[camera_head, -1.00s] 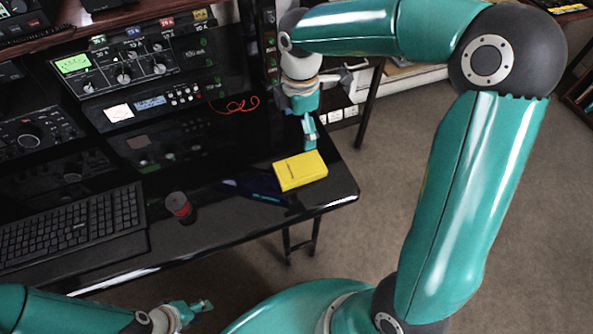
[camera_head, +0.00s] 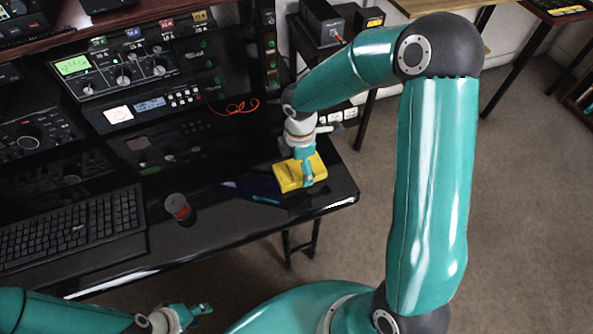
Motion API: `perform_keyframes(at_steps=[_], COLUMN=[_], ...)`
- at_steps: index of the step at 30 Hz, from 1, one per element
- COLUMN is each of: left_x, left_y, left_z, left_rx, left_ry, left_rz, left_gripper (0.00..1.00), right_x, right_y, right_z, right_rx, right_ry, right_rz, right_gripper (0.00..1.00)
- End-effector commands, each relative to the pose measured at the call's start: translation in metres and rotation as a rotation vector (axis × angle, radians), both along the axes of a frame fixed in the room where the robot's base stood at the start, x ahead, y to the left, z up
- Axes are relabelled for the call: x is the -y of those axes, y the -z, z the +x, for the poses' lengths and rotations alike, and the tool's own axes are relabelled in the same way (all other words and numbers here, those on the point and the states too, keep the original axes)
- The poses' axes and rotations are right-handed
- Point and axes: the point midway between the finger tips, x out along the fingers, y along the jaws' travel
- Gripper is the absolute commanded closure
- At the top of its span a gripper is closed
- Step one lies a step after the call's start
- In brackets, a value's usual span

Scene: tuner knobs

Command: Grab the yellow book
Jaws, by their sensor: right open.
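The yellow book (camera_head: 286,178) lies flat near the right end of the glossy black desk. My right gripper (camera_head: 307,180) is over the book, pointing down, with its fingers at the book and covering part of it. It is open; I cannot tell whether a finger touches the book. My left gripper (camera_head: 203,309) is low in the view, in front of the desk's front edge and away from the book. Its fingers are small here and I cannot tell whether they are open or shut.
A black keyboard (camera_head: 75,232) lies on the desk's left part. A dark red-labelled can (camera_head: 178,207) stands between keyboard and book. An orange cable (camera_head: 235,107) lies behind, near rack devices (camera_head: 125,65). The black desk (camera_head: 215,225) ends just right of the book.

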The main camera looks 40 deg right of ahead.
Motion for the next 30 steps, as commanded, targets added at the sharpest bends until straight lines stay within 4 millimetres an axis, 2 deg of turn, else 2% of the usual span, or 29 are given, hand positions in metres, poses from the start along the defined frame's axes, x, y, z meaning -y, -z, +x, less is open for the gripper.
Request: perform_keyframes(at_steps=[3,9,18,21,30], left_x=[0.0,0.0,0.0,-0.0001,0.0], left_y=[0.0002,0.0002,0.0002,0.0001,-0.0001], left_z=[0.0,0.0,-0.0001,0.0,0.0], left_rx=[0.0,0.0,0.0,0.0,0.0], left_ry=[0.0,0.0,0.0,0.0,0.0], left_rz=[0.0,0.0,0.0,0.0,0.0], left_gripper=[0.6,0.6,0.6,0.6,0.6], right_x=[0.0,0.0,0.0,0.0,-0.0001], right_y=[0.0064,0.0062,0.0059,0.0056,0.0033], right_z=[-0.0002,0.0,0.0001,0.0003,0.0005], right_rx=[-0.001,0.0,0.001,0.001,0.002], right_ry=[0.001,0.001,0.0,0.0,0.0], right_rz=[0.001,0.001,0.001,0.001,0.0], right_gripper=[0.0,0.02,0.52,0.65,0.65])
